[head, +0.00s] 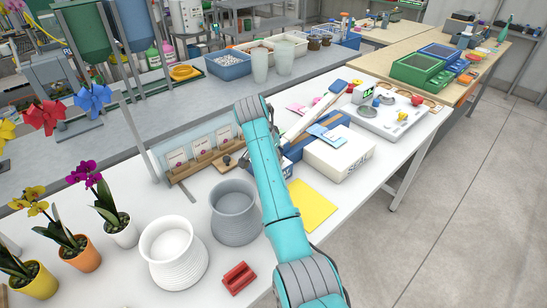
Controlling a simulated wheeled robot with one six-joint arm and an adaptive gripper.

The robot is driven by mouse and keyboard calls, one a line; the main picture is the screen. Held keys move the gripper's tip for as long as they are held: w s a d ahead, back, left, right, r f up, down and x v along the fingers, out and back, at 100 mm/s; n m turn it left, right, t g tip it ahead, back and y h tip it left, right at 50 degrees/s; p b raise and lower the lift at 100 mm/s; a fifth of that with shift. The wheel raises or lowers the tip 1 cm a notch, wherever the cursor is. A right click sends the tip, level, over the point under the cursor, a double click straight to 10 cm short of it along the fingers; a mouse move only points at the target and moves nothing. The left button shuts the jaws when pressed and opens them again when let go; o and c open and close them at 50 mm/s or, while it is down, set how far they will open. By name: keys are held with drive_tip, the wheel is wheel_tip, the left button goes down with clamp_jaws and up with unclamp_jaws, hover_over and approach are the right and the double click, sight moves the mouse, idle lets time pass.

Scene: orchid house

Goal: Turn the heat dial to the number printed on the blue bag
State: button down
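A white panel (378,124) lies on the right part of the white table. It carries a round grey part (383,98), a red knob (417,100), a yellow knob (403,116) and a small green display (368,92). Which of these is the heat dial, I cannot tell. No number can be read there. A blue item (287,168) shows partly behind my teal arm; I cannot tell whether it is the blue bag, and I see no number on it. My arm rises across the middle of the table. My gripper cannot be made out.
A white box marked SEAL (340,152) and a yellow sheet (311,205) lie right of my arm. A grey pot (234,214), a white pot (173,252), a red block (238,278) and potted orchids stand left. Open floor (462,190) lies right of the table.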

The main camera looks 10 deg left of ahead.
drive_tip(key=shift+f, duration=0.1)
idle(0.3)
drive_tip(key=c, duration=0.8)
unclamp_jaws()
drive_tip(key=v, duration=1.2)
